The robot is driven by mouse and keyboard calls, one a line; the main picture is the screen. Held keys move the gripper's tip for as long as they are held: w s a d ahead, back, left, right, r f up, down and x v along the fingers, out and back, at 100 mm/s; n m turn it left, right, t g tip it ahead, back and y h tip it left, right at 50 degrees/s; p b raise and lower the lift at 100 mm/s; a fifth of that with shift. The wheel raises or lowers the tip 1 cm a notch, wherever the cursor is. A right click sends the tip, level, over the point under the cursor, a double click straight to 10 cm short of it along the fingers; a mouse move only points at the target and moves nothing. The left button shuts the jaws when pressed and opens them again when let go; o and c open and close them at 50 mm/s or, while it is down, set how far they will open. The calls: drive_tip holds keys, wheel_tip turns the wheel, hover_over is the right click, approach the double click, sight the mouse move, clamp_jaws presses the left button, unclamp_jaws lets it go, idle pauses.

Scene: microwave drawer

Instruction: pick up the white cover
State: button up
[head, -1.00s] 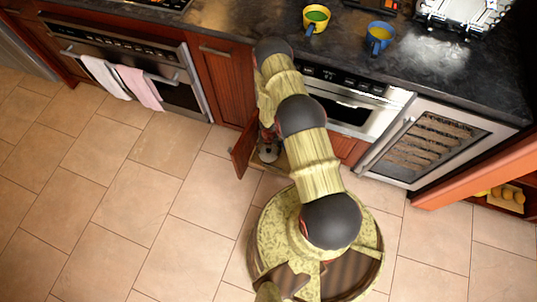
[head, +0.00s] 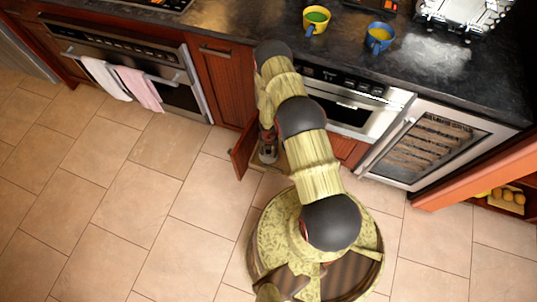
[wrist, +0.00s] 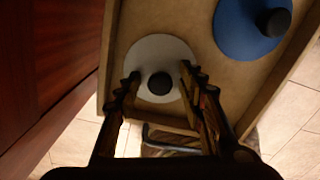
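The white cover (wrist: 150,53), a round disc with a black knob (wrist: 160,83), lies in an open wooden drawer (wrist: 117,50) in the wrist view. My gripper (wrist: 158,76) is open, with its two fingers apart on the left and right of the knob. The fingertips overlap the disc's edges in the picture; I cannot tell whether they touch it. In the head view my gripper (head: 268,148) is at the open drawer (head: 283,162), and my arm hides much of the drawer. The white cover is hard to make out there.
A blue cover (wrist: 236,28) with a black knob lies in the drawer, right of the white one. The drawer walls are close to my fingers. A dark red cabinet front (wrist: 45,60) stands at left. The counter (head: 420,60) holds a yellow cup (head: 316,19) and a blue cup (head: 379,38).

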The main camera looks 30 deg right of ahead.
drive_tip(key=shift+s+a+f, duration=0.15)
drive_tip(key=shift+s, duration=0.05)
drive_tip(key=shift+c, duration=1.3)
